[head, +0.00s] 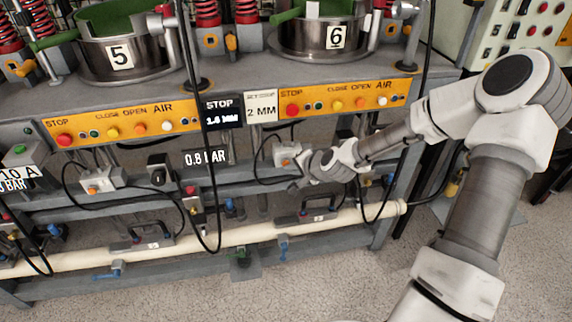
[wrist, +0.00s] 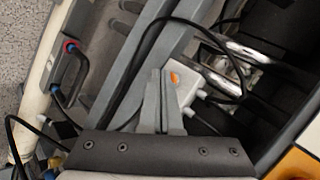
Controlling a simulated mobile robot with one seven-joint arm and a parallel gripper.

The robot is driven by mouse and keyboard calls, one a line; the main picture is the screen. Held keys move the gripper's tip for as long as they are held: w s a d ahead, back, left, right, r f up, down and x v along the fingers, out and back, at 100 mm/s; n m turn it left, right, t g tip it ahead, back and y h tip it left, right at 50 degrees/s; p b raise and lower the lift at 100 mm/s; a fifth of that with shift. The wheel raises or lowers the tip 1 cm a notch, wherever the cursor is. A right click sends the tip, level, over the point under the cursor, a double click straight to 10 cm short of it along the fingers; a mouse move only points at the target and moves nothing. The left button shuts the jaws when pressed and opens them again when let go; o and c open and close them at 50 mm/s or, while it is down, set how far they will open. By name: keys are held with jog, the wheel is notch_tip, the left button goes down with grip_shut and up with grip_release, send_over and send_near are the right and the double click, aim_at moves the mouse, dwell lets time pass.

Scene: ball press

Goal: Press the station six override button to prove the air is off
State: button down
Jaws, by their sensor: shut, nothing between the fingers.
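The number 6 plate (head: 336,37) marks station six at the upper right of the head view. Below its orange panel sits a pale valve block (head: 289,150) with a small orange button (head: 284,162). My gripper (head: 296,184) is just below and right of that block, with its tips hard to make out. In the wrist view the shut, empty fingers (wrist: 159,72) end close beside the orange button (wrist: 173,79) on the white block (wrist: 187,92). I cannot tell whether the tips touch the button or block.
A similar station 5 block (head: 98,178) sits to the left. Black hoses loop past station six's block, including one hose (wrist: 240,75) in the wrist view. Grey frame rails and a cream pipe (head: 235,236) run below. The floor (head: 330,282) in front is clear.

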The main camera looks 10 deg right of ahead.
jog(key=shift+w, duration=0.3)
dwell(0.5)
jog(key=shift+s, duration=0.9)
jog(key=shift+s, duration=0.1)
jog(key=shift+s+p, duration=0.6)
jog(key=shift+s, duration=1.8)
